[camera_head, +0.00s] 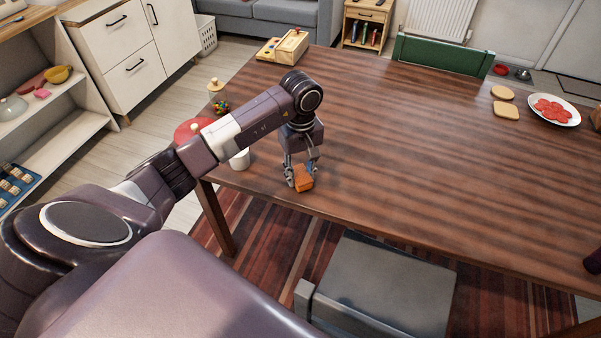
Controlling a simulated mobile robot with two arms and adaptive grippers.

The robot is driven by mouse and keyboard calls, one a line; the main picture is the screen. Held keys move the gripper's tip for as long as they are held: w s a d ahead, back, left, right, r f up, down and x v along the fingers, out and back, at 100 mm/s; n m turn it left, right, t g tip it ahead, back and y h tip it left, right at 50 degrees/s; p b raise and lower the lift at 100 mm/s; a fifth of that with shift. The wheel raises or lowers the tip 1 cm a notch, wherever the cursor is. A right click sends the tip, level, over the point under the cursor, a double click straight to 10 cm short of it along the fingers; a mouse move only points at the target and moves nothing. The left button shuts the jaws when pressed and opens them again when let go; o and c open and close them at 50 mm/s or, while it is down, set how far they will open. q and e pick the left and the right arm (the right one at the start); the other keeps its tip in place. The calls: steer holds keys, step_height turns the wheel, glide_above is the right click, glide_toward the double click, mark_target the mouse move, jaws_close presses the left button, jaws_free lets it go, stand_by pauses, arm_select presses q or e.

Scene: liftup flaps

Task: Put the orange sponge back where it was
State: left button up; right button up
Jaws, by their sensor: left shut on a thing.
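The orange sponge (304,185) is a small orange block near the front left edge of the wooden table. My left gripper (302,177) points down and is shut on it. The sponge is at or just above the tabletop; I cannot tell whether it touches. A small blue patch shows beside the fingers. My right gripper is not clearly in view; only a dark purple part shows at the right edge.
A white cup (239,159) stands left of the gripper, partly behind my arm. A white plate (554,109) with red slices is at far right. The table's middle (420,150) is clear.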

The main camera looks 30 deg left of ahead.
mark_target(300, 174)
arm_select(q)
steer(key=shift+f, duration=0.3)
steer(key=o, duration=0.7)
steer(key=shift+f, duration=0.1)
steer(key=o, duration=0.4)
steer(key=shift+r, duration=0.25)
steer(key=shift+w+r, duration=0.1)
steer(key=shift+r, duration=0.3)
step_height(300, 174, up, 11)
steer(key=shift+r+b, duration=0.1)
steer(key=shift+b, duration=0.75)
